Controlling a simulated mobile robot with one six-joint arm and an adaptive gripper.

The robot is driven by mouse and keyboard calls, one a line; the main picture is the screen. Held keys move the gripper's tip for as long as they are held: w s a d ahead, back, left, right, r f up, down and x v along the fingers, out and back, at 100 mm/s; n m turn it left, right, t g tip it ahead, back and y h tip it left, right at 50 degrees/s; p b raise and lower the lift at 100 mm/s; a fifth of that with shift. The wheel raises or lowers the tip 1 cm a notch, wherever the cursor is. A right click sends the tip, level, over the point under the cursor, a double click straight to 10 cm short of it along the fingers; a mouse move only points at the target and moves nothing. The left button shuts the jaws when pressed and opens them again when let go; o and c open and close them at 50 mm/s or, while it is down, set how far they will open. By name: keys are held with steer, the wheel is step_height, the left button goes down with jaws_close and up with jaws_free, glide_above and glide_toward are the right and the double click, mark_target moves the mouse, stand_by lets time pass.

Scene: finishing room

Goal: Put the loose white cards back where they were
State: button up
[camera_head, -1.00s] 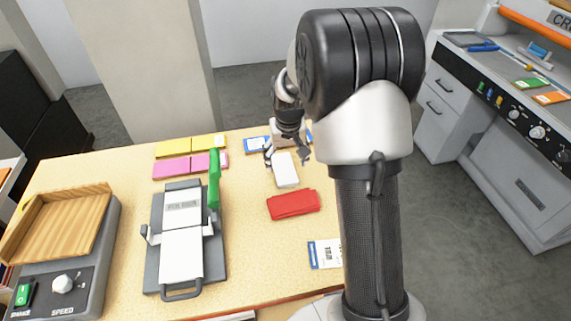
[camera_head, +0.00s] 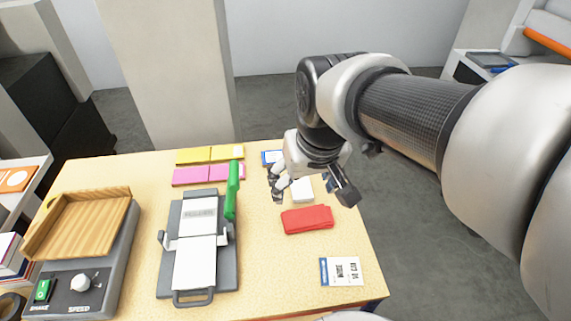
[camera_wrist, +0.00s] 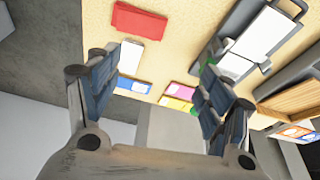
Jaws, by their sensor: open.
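A white card or stack of cards (camera_head: 303,191) lies flat on the tan table, behind the red block; in the head view my gripper hides part of it. It also shows in the wrist view (camera_wrist: 131,56). My gripper (camera_head: 310,187) is open and empty, with its fingers spread above the table around the line of sight to the white piece. Its fingers also show in the wrist view (camera_wrist: 160,75). White sheets (camera_head: 195,262) lie on the grey lever device (camera_head: 228,268), and a printed white card (camera_head: 199,213) is at its back.
A red block (camera_head: 307,219) lies in front of the white piece. A blue-edged card (camera_head: 341,271) is near the front right. Yellow (camera_head: 195,156) and pink (camera_head: 192,176) packs lie at the back. A wooden tray machine (camera_head: 80,222) stands left. A blue-edged item (camera_head: 270,157) is partly hidden.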

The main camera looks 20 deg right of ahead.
steer(key=s+a+t, duration=0.1)
steer(key=s+a, duration=0.1)
steer(key=s, duration=0.9)
steer(key=shift+a+f+n, duration=0.2)
steer(key=shift+f+n, duration=0.1)
steer(key=shift+n, duration=0.1)
stand_by(0.3)
